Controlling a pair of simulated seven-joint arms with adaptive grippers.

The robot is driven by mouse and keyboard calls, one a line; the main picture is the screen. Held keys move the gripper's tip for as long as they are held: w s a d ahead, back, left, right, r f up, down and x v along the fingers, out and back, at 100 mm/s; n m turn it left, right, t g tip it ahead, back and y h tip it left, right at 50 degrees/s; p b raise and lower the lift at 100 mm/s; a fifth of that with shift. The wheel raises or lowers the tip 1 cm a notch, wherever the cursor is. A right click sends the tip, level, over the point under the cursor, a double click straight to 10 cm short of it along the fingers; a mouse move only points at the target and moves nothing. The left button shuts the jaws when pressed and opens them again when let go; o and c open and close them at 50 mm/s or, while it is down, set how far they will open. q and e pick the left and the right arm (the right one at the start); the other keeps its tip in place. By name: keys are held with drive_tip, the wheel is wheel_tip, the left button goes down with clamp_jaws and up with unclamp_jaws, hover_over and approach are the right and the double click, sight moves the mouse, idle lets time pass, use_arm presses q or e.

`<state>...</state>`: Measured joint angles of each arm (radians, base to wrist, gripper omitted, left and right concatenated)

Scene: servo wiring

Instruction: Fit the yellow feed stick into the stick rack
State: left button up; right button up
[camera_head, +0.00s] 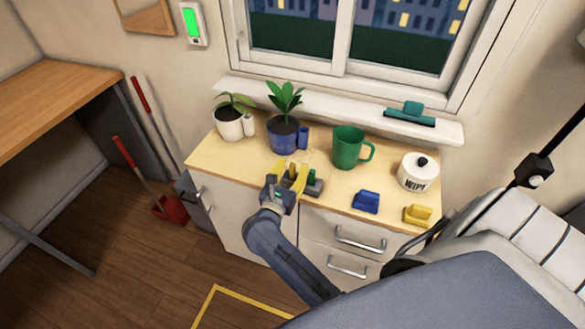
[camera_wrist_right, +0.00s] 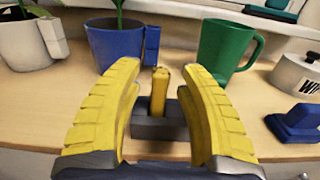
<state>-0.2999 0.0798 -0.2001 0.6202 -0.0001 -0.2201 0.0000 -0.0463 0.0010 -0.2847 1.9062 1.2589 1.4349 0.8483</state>
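The yellow feed stick (camera_wrist_right: 158,92) stands upright at the grey stick rack (camera_wrist_right: 150,128), its lower end hidden behind the rack's front wall. How deep it sits I cannot tell. My right gripper (camera_wrist_right: 161,110) is open, with its yellow fingers on either side of the stick and gaps between. In the head view the right gripper (camera_head: 292,178) is over the rack (camera_head: 316,187), near the counter's front edge. My left gripper is not in view.
Behind the rack stand a white plant pot (camera_head: 229,124), a blue plant pot (camera_head: 283,138) and a green mug (camera_head: 347,150). To the right are a blue block (camera_head: 366,202), a yellow block (camera_head: 418,215) and a white lidded jar (camera_head: 417,175). Bare counter lies left of the gripper.

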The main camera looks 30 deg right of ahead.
drive_tip(key=v, duration=1.2)
idle(0.4)
